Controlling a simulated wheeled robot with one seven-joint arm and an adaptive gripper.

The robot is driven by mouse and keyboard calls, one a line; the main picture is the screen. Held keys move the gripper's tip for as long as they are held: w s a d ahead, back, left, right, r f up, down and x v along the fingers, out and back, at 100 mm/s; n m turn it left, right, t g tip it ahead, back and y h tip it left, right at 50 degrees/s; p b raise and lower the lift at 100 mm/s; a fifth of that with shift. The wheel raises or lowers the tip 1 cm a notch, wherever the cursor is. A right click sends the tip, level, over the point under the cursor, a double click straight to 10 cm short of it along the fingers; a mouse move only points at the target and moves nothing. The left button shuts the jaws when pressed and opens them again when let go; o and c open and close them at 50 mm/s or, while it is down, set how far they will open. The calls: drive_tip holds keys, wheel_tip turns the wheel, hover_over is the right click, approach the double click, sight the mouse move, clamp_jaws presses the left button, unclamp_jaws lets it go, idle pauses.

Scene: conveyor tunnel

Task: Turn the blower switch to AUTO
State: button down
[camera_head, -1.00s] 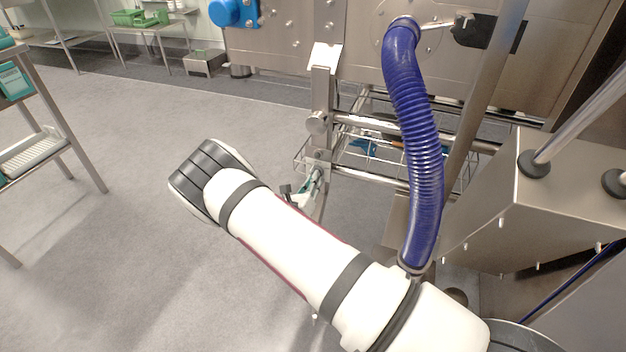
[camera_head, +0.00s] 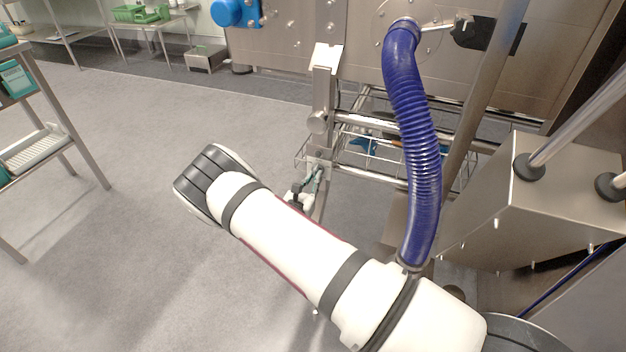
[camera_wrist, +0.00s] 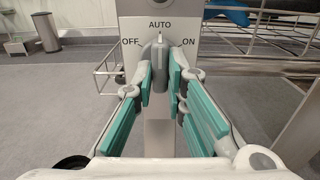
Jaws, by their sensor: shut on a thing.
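The blower switch (camera_wrist: 159,64) is a grey knob on a grey plate (camera_wrist: 186,16) marked OFF at left, AUTO at top and ON at right. The knob stands about upright, with a white mark at its top below the word AUTO. My gripper (camera_wrist: 160,74) has its teal fingers closed on both sides of the knob. In the head view my gripper (camera_head: 311,182) is small, at the lower end of the machine's upright post, partly hidden by my white arm. The switch itself cannot be made out there.
A wire basket (camera_head: 372,157) hangs behind the post, with a steel rail (camera_head: 375,126) across it. A blue ribbed hose (camera_head: 416,130) runs down beside my arm. A steel box (camera_head: 530,205) stands at right. The grey floor (camera_head: 110,210) at left is open.

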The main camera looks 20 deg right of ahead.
drive_tip(key=c, duration=1.6)
unclamp_jaws()
drive_tip(key=v, duration=1.2)
